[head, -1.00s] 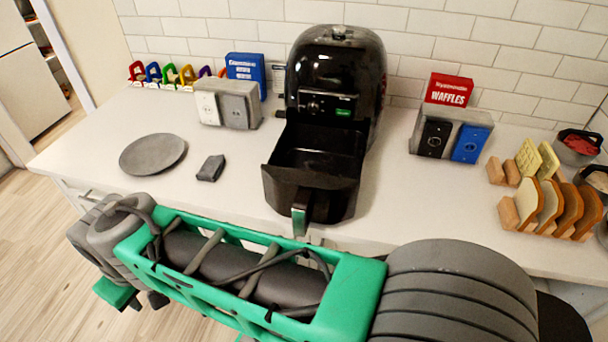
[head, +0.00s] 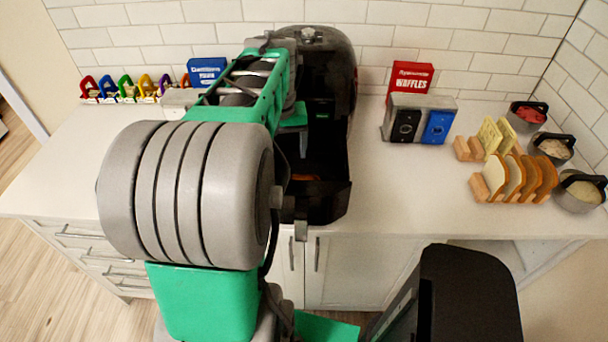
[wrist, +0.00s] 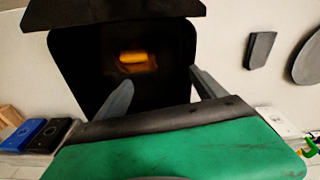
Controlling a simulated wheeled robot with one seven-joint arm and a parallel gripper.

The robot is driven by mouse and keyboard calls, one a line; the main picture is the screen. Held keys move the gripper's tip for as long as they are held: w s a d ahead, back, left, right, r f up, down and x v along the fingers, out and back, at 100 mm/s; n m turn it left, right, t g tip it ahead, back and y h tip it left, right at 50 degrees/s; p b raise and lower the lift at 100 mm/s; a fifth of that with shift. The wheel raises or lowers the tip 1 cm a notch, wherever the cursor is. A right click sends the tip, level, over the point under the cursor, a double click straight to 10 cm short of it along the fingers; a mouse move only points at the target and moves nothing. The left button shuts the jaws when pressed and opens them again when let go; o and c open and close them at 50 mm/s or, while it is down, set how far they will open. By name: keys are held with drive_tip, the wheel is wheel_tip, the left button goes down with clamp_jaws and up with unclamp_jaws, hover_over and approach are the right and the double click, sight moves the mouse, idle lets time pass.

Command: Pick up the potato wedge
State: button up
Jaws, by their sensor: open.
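The potato wedge (wrist: 133,57) is a small orange-yellow piece lying inside the black air fryer drawer (wrist: 80,75) in the wrist view. In the head view a bit of orange (head: 304,178) shows in the drawer (head: 325,205), which is pulled out of the black air fryer (head: 335,80). My gripper (wrist: 158,85) is open and empty. Its two fingers point toward the drawer opening, with the wedge beyond and between them, apart from it. In the head view my arm hides the gripper's fingertips and part of the drawer.
A grey plate (wrist: 308,62) and a small dark grey block (wrist: 260,50) lie on the counter beside the drawer.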

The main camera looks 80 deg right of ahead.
drive_tip(key=s+f+m+y+p, duration=0.1)
drive_tip(key=s+m, duration=0.1)
drive_tip(key=s, duration=0.4)
drive_tip(key=f, duration=0.2)
drive_tip(key=f+p, duration=0.1)
drive_tip(key=f, duration=0.2)
drive_tip(key=f+p, duration=0.1)
drive_tip(key=f, duration=0.2)
drive_tip(key=shift+w+d+f, duration=0.1)
drive_tip(key=shift+w+f, duration=0.1)
drive_tip(key=shift+w, duration=0.1)
drive_tip(key=c, duration=1.4)
